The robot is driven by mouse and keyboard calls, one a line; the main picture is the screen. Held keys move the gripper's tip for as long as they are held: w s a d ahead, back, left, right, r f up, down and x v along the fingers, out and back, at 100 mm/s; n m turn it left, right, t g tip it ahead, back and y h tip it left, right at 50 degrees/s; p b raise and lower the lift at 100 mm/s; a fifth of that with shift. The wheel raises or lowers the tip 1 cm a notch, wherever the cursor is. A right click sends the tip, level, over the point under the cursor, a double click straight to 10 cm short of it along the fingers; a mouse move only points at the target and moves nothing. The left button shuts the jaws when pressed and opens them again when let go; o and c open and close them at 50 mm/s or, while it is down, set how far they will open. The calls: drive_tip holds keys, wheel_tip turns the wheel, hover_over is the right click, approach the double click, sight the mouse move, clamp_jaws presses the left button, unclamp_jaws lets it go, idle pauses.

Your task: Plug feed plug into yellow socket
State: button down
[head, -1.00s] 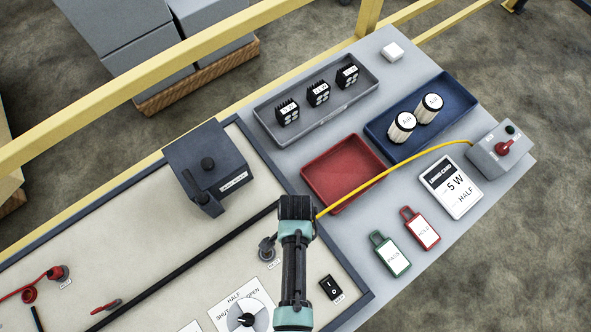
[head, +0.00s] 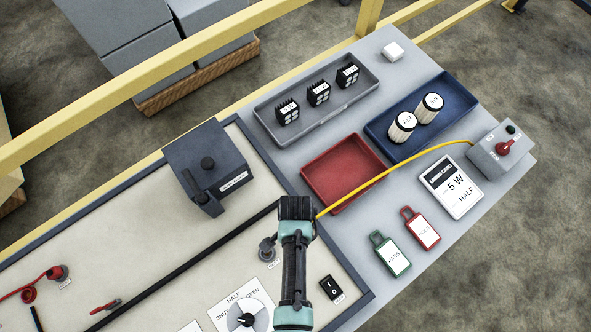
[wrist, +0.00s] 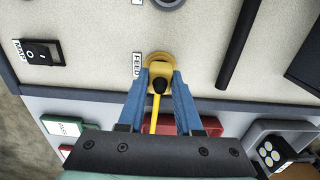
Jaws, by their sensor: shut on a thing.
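In the wrist view my gripper (wrist: 159,86) is shut on the yellow feed plug (wrist: 160,69), with a blue finger on each side of it. The plug is right at the round yellow socket (wrist: 158,58) beside the FEED label (wrist: 137,65). The plug covers much of the socket, and I cannot tell how deep it sits. The yellow cable (head: 385,170) runs from the plug to a grey box (head: 500,148) with a red knob. In the head view my arm hides the plug and socket.
A black bar (head: 190,262) crosses the cream panel beside my gripper. A rocker switch (wrist: 41,52), a dark box (head: 206,168) and a dial (head: 243,317) are on the panel. A red tray (head: 372,180) and green tag (head: 390,254) lie on the grey top nearby.

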drive_tip(key=shift+f, duration=0.3)
drive_tip(key=c, duration=0.5)
unclamp_jaws()
drive_tip(key=shift+r, duration=0.15)
wheel_tip(320, 180, up, 13)
drive_tip(key=o, duration=0.5)
wheel_tip(320, 180, up, 9)
drive_tip(key=p, duration=0.9)
idle(0.7)
